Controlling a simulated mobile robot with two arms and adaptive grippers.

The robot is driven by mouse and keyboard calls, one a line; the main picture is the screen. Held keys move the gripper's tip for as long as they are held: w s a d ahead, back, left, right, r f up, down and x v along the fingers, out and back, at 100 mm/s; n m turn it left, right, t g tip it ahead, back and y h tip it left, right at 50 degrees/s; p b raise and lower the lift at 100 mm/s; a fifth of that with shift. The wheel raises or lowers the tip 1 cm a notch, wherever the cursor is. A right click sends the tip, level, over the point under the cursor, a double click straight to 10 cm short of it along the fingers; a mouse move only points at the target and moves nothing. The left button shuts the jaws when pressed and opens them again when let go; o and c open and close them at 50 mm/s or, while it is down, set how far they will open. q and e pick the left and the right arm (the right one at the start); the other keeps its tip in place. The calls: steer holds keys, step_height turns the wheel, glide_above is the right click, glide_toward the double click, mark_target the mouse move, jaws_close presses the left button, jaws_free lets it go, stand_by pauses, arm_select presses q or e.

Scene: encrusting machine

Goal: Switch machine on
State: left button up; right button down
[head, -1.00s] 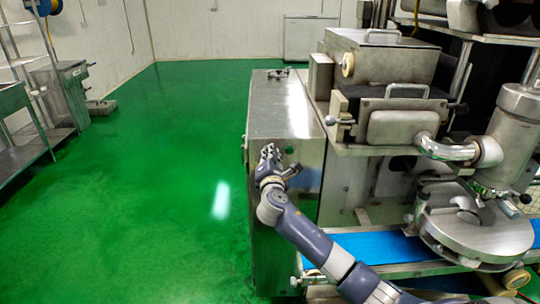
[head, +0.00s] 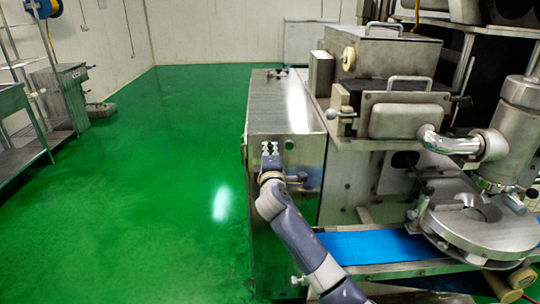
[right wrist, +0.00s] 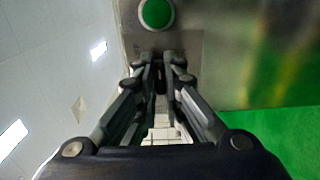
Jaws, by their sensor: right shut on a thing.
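The machine (head: 270,225) is a large steel unit on the right side of the head view. My right gripper (head: 270,148) is at the upper left part of its steel cabinet, close against the end face. In the right wrist view the fingers (right wrist: 160,60) are nearly together, with a small dark part (right wrist: 160,78) between them that I cannot make out clearly. A round green button (right wrist: 156,13) with a pale rim sits on the steel panel just beyond the fingertips. My left gripper is not in view.
A blue conveyor belt (head: 375,244) runs below the hopper parts. Steel shelving and a cabinet (head: 70,95) stand at the far left. The green floor (head: 150,200) between them is clear.

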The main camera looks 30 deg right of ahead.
steer(key=m, duration=0.2)
steer(key=m+b, duration=0.2)
steer(key=m, duration=0.1)
steer(key=shift+f+m, duration=0.3)
steer(key=shift+m+b, duration=0.6)
steer(key=shift+m, duration=1.6)
steer(key=c, duration=1.7)
jaws_free()
steer(key=v, duration=1.2)
